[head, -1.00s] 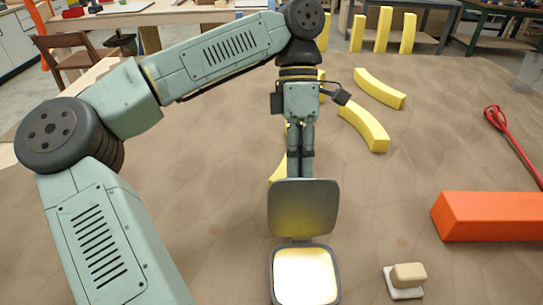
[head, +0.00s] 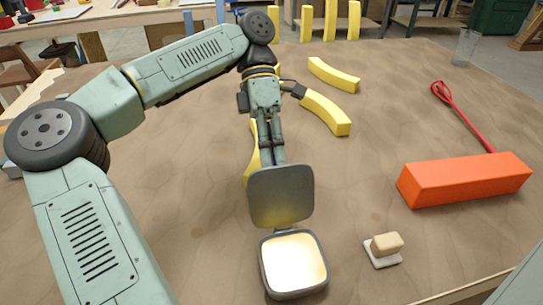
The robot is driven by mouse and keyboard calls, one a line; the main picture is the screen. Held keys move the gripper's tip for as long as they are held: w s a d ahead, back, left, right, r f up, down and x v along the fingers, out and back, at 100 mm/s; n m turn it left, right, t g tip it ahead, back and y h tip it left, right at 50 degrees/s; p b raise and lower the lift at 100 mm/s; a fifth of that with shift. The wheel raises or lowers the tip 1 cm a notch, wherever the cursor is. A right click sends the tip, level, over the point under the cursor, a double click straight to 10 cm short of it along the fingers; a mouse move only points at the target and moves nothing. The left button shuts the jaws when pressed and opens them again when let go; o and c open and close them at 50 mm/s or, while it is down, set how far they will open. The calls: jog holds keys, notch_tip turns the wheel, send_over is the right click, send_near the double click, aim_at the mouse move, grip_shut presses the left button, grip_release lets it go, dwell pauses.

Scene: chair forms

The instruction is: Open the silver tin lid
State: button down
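The silver tin (head: 293,264) stands on the brown table at the bottom middle of the head view. Its lid (head: 281,195) is raised, standing roughly upright at the tin's far edge, and the bright inside of the tin shows. My gripper (head: 272,160) points down just behind the lid. The fingertips are partly hidden by the lid's upper edge, so I cannot tell whether they touch it or how far apart they are.
An orange block (head: 465,180) and a red looped tool (head: 462,115) lie to the right. A small beige block on a pale base (head: 384,248) is right of the tin. Yellow curved pieces (head: 333,74) lie beyond the gripper. A clear glass (head: 465,47) stands at the far right.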

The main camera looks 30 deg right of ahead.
jog(key=c, duration=2.3)
grip_release()
jog(key=f, duration=0.2)
jog(key=shift+s+f, duration=0.25)
jog(key=shift+f, duration=0.05)
jog(key=o, duration=0.4)
jog(key=shift+w, duration=0.1)
jog(key=shift+o, duration=1.1)
jog(key=shift+r, duration=0.15)
jog(key=shift+w+r, duration=0.1)
jog(key=shift+a+r, duration=0.1)
jog(key=shift+a, duration=0.05)
